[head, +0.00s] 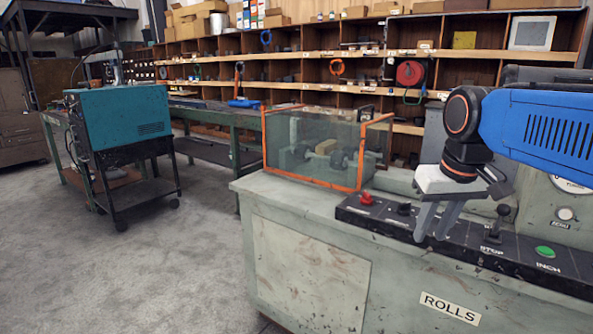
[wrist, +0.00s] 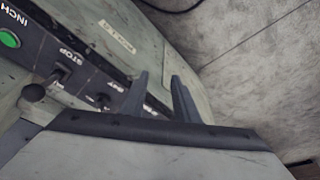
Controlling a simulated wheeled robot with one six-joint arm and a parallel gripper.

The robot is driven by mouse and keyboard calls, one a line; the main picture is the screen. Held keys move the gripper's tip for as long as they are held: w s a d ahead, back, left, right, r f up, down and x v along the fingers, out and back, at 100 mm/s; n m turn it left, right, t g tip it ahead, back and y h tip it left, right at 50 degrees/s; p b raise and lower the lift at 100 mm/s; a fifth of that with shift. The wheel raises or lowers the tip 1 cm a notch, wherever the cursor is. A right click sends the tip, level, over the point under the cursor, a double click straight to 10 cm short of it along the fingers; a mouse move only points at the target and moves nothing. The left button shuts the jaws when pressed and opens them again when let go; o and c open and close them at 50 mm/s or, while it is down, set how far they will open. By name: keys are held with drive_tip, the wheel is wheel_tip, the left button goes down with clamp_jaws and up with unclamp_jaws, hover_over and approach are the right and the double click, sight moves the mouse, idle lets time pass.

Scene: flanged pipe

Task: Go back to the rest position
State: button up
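My gripper (head: 432,238) hangs over the front edge of the grey machine's black control panel (head: 365,216), with its fingers pointing down. In the wrist view the two fingers of my gripper (wrist: 160,78) stand apart with nothing between them, so it is open and empty. I cannot tell whether the fingertips touch the panel. The panel carries a red knob (head: 366,197), black levers (head: 494,231) and a green button (head: 545,251). The green button (wrist: 9,38) and a lever also show at the left of the wrist view.
The grey machine (head: 310,255) fills the front right, with an orange-framed clear guard (head: 315,150) on top. A teal cabinet on a cart (head: 120,118) and a green bench (head: 215,117) stand behind left. Shelves (head: 300,55) line the back. Floor (head: 130,270) at front left is clear.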

drive_tip(key=s+d+f+t, duration=0.1)
drive_tip(key=s+f, duration=1.3)
drive_tip(key=f, duration=0.2)
drive_tip(key=shift+s+d+m+t, duration=0.15)
drive_tip(key=shift+s+m+t, duration=0.05)
drive_tip(key=shift+m+t, duration=0.1)
